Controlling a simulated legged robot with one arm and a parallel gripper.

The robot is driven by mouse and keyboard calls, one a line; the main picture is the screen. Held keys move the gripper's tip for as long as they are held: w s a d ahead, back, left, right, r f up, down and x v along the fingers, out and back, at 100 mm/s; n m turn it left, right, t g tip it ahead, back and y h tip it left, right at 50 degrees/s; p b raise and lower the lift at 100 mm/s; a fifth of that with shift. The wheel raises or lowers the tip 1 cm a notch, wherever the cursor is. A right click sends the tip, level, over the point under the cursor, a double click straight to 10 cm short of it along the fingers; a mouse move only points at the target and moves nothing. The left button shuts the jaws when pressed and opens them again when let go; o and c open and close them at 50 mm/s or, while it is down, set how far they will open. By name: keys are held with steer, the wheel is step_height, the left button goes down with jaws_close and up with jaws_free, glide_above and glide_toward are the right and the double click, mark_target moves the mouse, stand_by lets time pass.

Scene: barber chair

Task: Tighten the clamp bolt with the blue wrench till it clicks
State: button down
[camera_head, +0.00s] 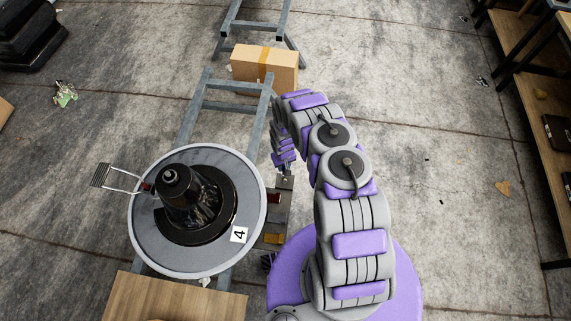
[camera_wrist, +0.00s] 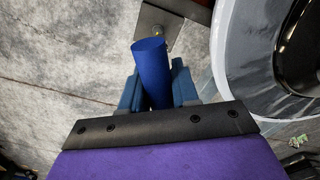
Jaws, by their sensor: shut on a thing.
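My gripper (camera_wrist: 157,90) is shut on a blue cylinder (camera_wrist: 151,62), which looks like the handle of the blue wrench. The wrench's head cannot be made out. In the head view my gripper (camera_head: 284,160) is low, right of the round grey chair base (camera_head: 146,232), over the end of a dark metal plate (camera_head: 287,187). In the wrist view the same plate (camera_wrist: 149,17) lies beyond the blue handle, with a small brassy bolt-like part (camera_wrist: 163,34) on it. I cannot tell whether this is the clamp bolt, or whether the wrench touches it.
The base carries a black column (camera_head: 192,198) and a label "4" (camera_head: 239,234). A red block (camera_head: 274,198) and an orange block (camera_head: 273,238) sit beside it. A cardboard box (camera_head: 264,67) stands behind by a metal frame (camera_head: 196,103). Floor at right is mostly clear up to shelves (camera_head: 543,125).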

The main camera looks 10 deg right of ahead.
steer(key=shift+a+f+b, duration=0.1)
steer(key=shift+f+b, duration=0.2)
steer(key=shift+f, duration=0.35)
steer(key=shift+d+f+b, duration=0.4)
steer(key=shift+d+f, duration=0.2)
steer(key=shift+f, duration=0.45)
steer(key=shift+a+f+b, duration=0.2)
steer(key=shift+f+b, duration=0.15)
steer(key=shift+f, duration=0.15)
steer(key=shift+a+f, duration=0.15)
steer(key=shift+a, duration=0.1)
steer(key=shift+d, duration=0.4)
